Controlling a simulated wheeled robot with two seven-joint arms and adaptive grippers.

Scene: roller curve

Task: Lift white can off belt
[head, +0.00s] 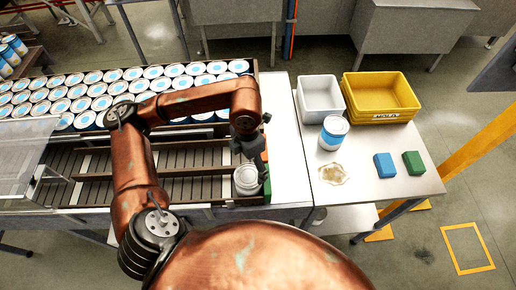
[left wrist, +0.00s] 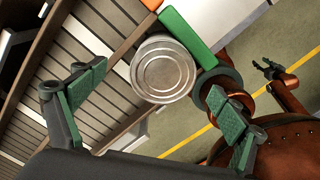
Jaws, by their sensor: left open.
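The white can (head: 246,181) stands upright at the right end of the near roller lane, its pale metal lid facing up. In the left wrist view the can (left wrist: 163,70) shows as a ribbed round lid beyond the fingers. My left gripper (head: 250,146) is above and just behind the can in the head view. In the left wrist view its green-padded fingers (left wrist: 158,82) are spread wide, with nothing between the pads. A small dark claw on a copper arm, my right gripper (left wrist: 270,70), shows far off there; its jaws are too small to judge.
A green block (left wrist: 187,37) sits beside the can at the belt's end. Many blue-and-white cans (head: 75,92) fill the back lane. The right table (head: 350,185) holds a white bin (head: 305,110), yellow bin (head: 365,117), a can (head: 333,133), a spill, and blue and green blocks.

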